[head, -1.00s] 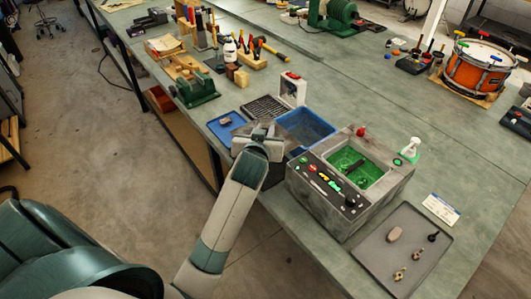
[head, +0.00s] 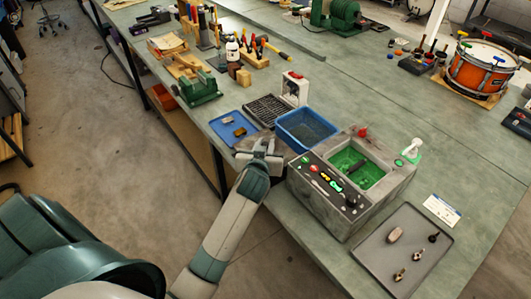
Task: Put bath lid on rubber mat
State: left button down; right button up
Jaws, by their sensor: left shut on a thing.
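My left gripper (head: 264,147) is over the near bench edge, left of the ultrasonic bath (head: 350,185). It is shut on a flat grey piece, the bath lid (head: 246,157), whose edges show at both sides of the fingers. The gripper and wrist hide much of the lid. A dark grey flat patch (head: 254,140) just behind it looks like the rubber mat; I cannot tell whether the lid touches it. The bath is open at the top, with green inside. My right gripper is not in view.
A blue tray (head: 234,131) with small brown pieces lies left of the gripper. A blue bin (head: 305,128) and a black grate (head: 268,109) stand behind. A grey tray (head: 405,250) with small parts lies at right.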

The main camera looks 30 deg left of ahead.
pick_arm(q)
jog(key=shift+f, duration=0.1)
jog(key=shift+f, duration=1.85)
jog(key=shift+f, duration=0.2)
jog(key=c, duration=1.5)
grip_release()
jog(key=shift+c, duration=0.2)
jog(key=shift+r, duration=0.15)
